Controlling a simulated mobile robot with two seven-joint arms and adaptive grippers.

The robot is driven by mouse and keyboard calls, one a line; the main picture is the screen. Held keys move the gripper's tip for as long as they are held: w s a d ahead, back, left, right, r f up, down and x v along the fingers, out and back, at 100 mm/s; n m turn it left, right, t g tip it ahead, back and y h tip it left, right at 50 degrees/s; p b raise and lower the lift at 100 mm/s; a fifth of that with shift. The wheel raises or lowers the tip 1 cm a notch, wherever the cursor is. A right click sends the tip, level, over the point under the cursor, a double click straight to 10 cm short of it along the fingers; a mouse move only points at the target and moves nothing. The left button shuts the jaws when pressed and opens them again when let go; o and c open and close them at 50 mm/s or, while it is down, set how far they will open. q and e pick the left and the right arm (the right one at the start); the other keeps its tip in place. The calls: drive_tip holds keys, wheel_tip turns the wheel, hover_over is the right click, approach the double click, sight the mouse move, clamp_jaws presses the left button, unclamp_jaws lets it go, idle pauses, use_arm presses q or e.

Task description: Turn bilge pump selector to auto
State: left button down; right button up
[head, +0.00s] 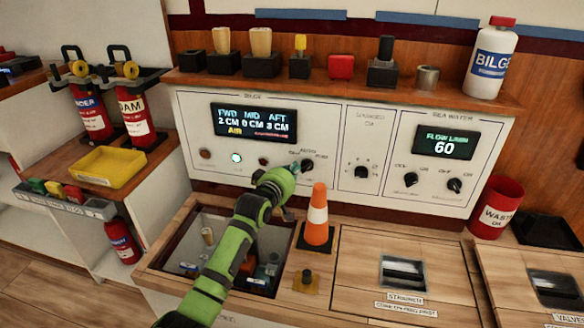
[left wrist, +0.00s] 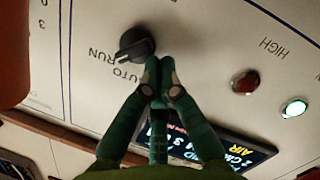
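The bilge pump selector is a black rotary knob (head: 307,166) on the white bilge panel (head: 200,120). In the left wrist view the knob (left wrist: 135,44) is close up, with the labels AUTO and RUN beside it; this view is turned over. I cannot tell for sure which label the knob points at. My left gripper (head: 290,178) is just left of and below the knob in the head view. In the left wrist view the left gripper (left wrist: 160,66) has its fingertips together, beside the knob, with nothing seen between them. Contact with the knob is unclear.
An orange cone (head: 317,215) stands close to my left arm on the bench. An open hatch (head: 285,235) with parts inside lies below the arm. A lit green lamp (head: 236,157) and the display (head: 253,122) are on the panel. A shelf (head: 330,86) juts out above.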

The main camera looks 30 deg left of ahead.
drive_tip(key=shift+s+d+f+g, duration=0.65)
drive_tip(key=shift+s+f+g, duration=0.4)
drive_tip(key=shift+s, duration=0.8)
use_arm(q)
drive_tip(key=n, duration=0.2)
drive_tip(key=f+n+t, duration=0.1)
drive_tip(key=n, duration=0.1)
drive_tip(key=f+n, duration=0.1)
drive_tip(key=shift+d+f+n+h, duration=0.15)
drive_tip(key=shift+d+n+h, duration=0.15)
drive_tip(key=shift+n+h, duration=0.1)
use_arm(e)
drive_tip(key=w+a+r+t, duration=0.2)
drive_tip(key=w+r, duration=0.1)
drive_tip(key=w, duration=0.2)
drive_tip(key=shift+t, duration=0.35)
use_arm(q)
drive_tip(key=shift+w, duration=0.1)
use_arm(e)
drive_tip(key=shift+s, duration=0.1)
